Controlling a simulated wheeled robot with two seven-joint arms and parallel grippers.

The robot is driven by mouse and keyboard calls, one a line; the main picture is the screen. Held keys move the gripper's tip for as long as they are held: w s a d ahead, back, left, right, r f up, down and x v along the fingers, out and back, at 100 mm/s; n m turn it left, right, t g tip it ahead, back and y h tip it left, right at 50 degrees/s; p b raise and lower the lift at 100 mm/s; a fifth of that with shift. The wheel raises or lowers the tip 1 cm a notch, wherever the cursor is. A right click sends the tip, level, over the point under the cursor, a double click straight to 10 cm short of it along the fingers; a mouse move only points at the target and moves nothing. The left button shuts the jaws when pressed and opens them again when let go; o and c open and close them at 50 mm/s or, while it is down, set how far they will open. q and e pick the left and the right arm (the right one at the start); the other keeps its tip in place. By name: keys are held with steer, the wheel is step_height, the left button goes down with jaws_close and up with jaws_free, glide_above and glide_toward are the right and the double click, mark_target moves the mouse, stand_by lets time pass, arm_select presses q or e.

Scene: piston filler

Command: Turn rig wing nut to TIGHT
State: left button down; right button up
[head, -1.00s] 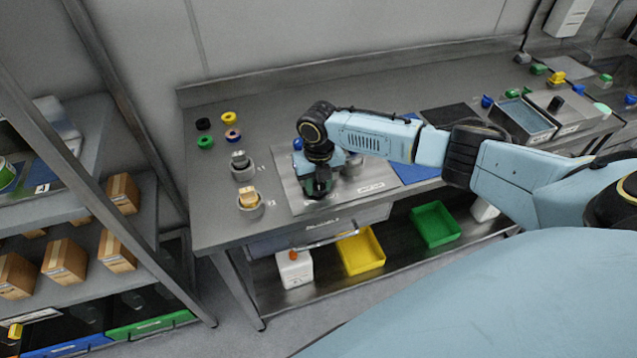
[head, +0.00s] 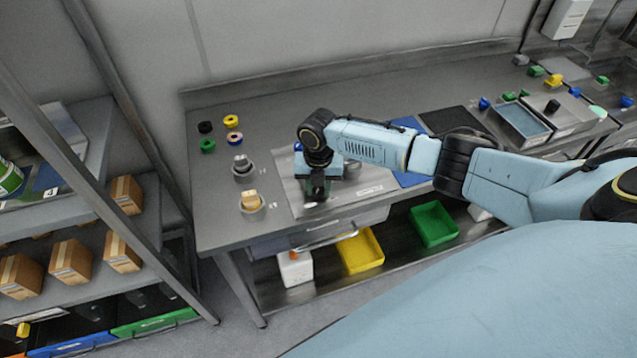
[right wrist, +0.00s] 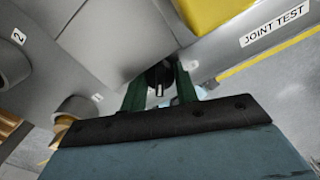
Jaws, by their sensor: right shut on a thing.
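My right gripper (head: 316,187) points down over the grey rig plate (head: 296,203) on the bench. In the right wrist view its two green fingers (right wrist: 160,82) stand on either side of a small dark round part (right wrist: 159,72) with a pale bar on it. This looks like the rig wing nut, and the gripper is shut on it. In the head view the nut is hidden by the gripper. I cannot read a TIGHT mark or the nut's angle against one. My left gripper is not in view.
Two round grey holders (head: 244,170) stand left of the plate, the nearer (head: 251,211) with a tan block. Several coloured rings (head: 233,137) lie behind them. A yellow bin (head: 361,252) and a green bin (head: 434,224) are on the lower shelf. A blue mat lies right of the plate.

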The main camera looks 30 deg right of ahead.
steer(key=shift+m+p, duration=0.35)
steer(key=shift+m, duration=0.45)
steer(key=o, duration=1)
steer(key=shift+r, duration=0.1)
steer(key=shift+w, duration=0.1)
